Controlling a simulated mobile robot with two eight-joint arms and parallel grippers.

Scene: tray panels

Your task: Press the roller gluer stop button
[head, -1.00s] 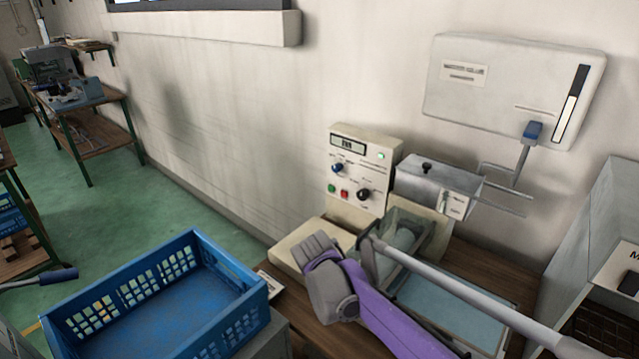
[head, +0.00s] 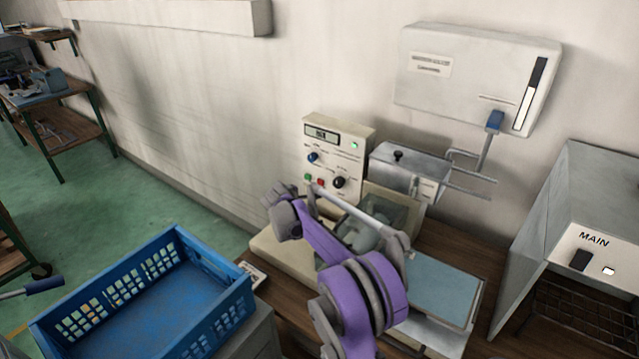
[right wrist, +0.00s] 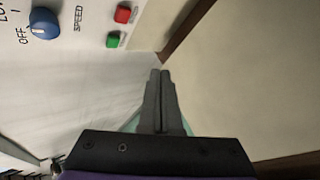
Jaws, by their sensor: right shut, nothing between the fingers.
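The roller gluer's cream control panel (head: 335,160) stands upright against the wall, with a display, a blue knob, a black knob and a lit green lamp. Its red stop button (head: 320,183) sits low on the panel beside a green button (head: 307,177). In the right wrist view the red button (right wrist: 123,14) and green button (right wrist: 113,40) lie up and left of my right gripper's fingertips (right wrist: 160,73). Those fingers are shut, empty and apart from both buttons. In the head view my purple right arm reaches up in front of the gluer, its gripper (head: 281,195) just left of and below the buttons.
The gluer's roller tray (head: 385,212) and a grey metal box (head: 408,168) are right of the panel. A blue crate (head: 150,290) stands at lower left. A grey cabinet marked MAIN (head: 570,215) is at right. A white wall box (head: 475,75) hangs above.

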